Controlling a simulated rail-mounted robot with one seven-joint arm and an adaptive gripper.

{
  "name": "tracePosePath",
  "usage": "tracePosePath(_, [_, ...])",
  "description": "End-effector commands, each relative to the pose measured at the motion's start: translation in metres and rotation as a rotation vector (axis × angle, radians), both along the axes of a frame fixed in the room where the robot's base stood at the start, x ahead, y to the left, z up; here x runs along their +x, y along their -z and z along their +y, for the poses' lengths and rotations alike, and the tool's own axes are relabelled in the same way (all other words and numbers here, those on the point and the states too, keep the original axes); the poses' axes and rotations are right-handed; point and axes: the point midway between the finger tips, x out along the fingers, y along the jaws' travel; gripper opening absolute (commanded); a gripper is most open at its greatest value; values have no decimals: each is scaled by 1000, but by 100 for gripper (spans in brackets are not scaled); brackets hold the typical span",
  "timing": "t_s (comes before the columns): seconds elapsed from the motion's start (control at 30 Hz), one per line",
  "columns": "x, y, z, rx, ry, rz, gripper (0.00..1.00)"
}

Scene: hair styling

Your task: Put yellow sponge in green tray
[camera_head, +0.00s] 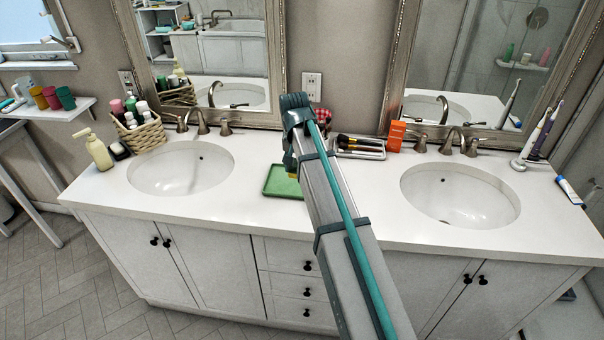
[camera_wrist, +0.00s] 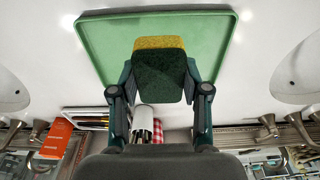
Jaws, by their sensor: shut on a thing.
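The yellow sponge (camera_wrist: 159,43), with a dark green scouring side, is between the fingers of my gripper (camera_wrist: 158,82) in the wrist view. My gripper is shut on it. The green tray (camera_wrist: 95,33) is a shallow tray with a raised rim, and the sponge overlaps it in this view. In the head view the green tray (camera_head: 280,188) lies on the counter between the two sinks, partly hidden by my arm. I cannot tell whether the sponge touches the tray.
A tray of brushes (camera_head: 359,149) and an orange box (camera_head: 396,136) stand to the right of the arm. A red checked item (camera_head: 323,115) is behind it. A wicker basket (camera_head: 140,133) with bottles is at the left. Bare counter lies around the green tray.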

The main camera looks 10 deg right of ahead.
Motion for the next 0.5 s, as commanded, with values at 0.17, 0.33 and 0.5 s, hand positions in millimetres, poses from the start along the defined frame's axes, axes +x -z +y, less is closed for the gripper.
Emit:
tracePosePath(0.17, [28,27,-14,0,0,3,37])
tracePosePath(0.33, [42,47,-21,1,0,2,37])
tracePosePath(0.5, [47,55,-23,0,-1,0,37])
